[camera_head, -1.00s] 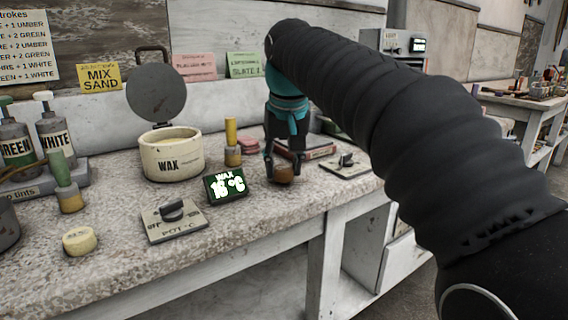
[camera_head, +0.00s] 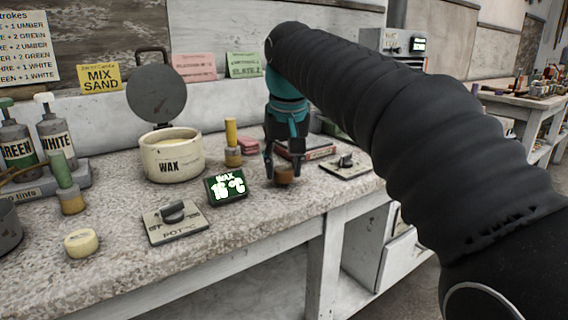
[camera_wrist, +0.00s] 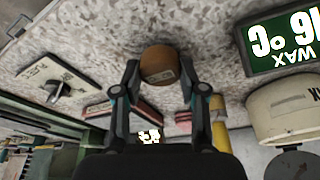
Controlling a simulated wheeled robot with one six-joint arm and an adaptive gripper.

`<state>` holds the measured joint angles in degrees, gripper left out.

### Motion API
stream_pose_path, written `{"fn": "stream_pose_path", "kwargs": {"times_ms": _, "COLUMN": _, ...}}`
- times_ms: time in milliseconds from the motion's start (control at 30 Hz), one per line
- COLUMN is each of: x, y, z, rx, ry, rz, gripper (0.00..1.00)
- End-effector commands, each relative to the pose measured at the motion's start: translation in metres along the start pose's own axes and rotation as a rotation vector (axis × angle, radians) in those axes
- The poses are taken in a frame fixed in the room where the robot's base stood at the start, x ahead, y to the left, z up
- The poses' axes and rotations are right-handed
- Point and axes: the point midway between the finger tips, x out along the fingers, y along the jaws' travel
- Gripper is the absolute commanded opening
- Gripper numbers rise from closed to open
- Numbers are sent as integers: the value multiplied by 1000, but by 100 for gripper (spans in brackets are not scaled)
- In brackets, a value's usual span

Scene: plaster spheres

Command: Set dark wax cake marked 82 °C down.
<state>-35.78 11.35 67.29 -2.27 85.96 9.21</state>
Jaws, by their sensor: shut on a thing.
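The dark wax cake (camera_head: 284,175) is a small brown round block with a paler label band. My gripper (camera_head: 283,168) points down and is shut on it, at the front right part of the workbench top. In the wrist view the cake (camera_wrist: 158,62) sits between the two fingertips of my gripper (camera_wrist: 158,76), with a finger on each side. Its label is too small to read. The cake is at or very close to the bench surface; I cannot tell whether it touches.
A wax temperature display (camera_head: 226,186) stands left of the gripper, near the wax pot (camera_head: 172,154). A knob plate (camera_head: 345,166) lies to the right. A pale yellow cake (camera_head: 81,242) lies at front left. Speckled bench top (camera_head: 255,215) is clear in front of the gripper.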

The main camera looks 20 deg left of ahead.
Motion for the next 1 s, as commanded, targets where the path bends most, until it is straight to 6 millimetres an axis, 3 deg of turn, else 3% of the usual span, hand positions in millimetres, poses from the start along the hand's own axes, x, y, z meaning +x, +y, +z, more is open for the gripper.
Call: {"fn": "stream_pose_path", "kwargs": {"times_ms": 1000, "x": 6, "y": 0, "z": 2, "rx": 0, "ry": -1, "rz": 0, "gripper": 17}}
